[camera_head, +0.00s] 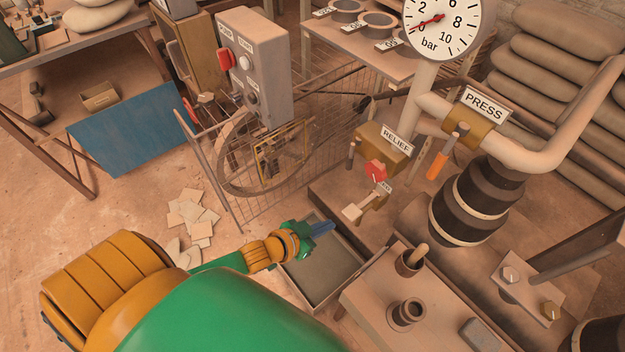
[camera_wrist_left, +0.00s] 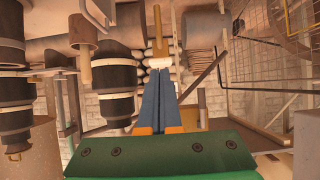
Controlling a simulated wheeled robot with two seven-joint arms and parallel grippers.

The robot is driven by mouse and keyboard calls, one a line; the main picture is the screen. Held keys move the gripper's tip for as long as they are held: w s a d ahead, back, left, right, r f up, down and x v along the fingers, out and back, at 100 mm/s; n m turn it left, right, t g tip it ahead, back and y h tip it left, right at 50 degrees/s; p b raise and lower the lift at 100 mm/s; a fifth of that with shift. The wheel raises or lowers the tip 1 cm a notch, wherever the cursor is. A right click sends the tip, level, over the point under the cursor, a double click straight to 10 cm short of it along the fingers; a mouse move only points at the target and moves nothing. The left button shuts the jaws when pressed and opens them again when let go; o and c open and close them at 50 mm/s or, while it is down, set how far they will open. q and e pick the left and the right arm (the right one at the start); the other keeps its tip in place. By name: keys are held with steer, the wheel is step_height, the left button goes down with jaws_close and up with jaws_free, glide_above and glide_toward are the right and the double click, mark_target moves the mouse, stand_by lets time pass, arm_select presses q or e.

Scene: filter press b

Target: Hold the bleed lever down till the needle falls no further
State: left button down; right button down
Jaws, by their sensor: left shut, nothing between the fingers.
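The round pressure gauge (camera_head: 455,38) is at the top of the head view, marked in bar. Its red needle (camera_head: 426,21) points left and slightly down, close to the 0. The bleed lever (camera_head: 352,212) has a pale end and sticks out left below a red knob, beside a partly hidden label. My left gripper (camera_head: 329,227) is shut and empty, its blue fingers just left of and below the lever's end. In the left wrist view the fingers (camera_wrist_left: 160,88) point at the pale lever end (camera_wrist_left: 160,63); whether they touch is unclear. My right gripper is not in view.
An open grey tray (camera_head: 318,272) lies below my gripper. A PRESS pipe (camera_head: 540,150) runs at right. A wire fence and control box (camera_head: 258,70) stand behind.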

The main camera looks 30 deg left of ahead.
arm_select(q)
steer(key=v, duration=0.3)
steer(key=shift+s+a, duration=0.2)
steer(key=shift+s, duration=0.25)
steer(key=shift+f, duration=0.1)
steer(key=s+a+f+n+g+y+p, duration=0.1)
steer(key=s+a+f+g+y+p, duration=0.15)
steer(key=s+f, duration=0.45)
steer(key=s+a+f+n+g+y+p, duration=0.1)
steer(key=s+a+f+g, duration=0.2)
steer(key=s+f, duration=0.35)
steer(key=s+d+f+g, duration=0.3)
steer(key=s+f, duration=0.3)
steer(key=s, duration=0.4)
steer(key=shift+s+d+f+g, duration=0.2)
steer(key=shift+s+f+g, duration=0.15)
steer(key=shift+g, duration=0.4)
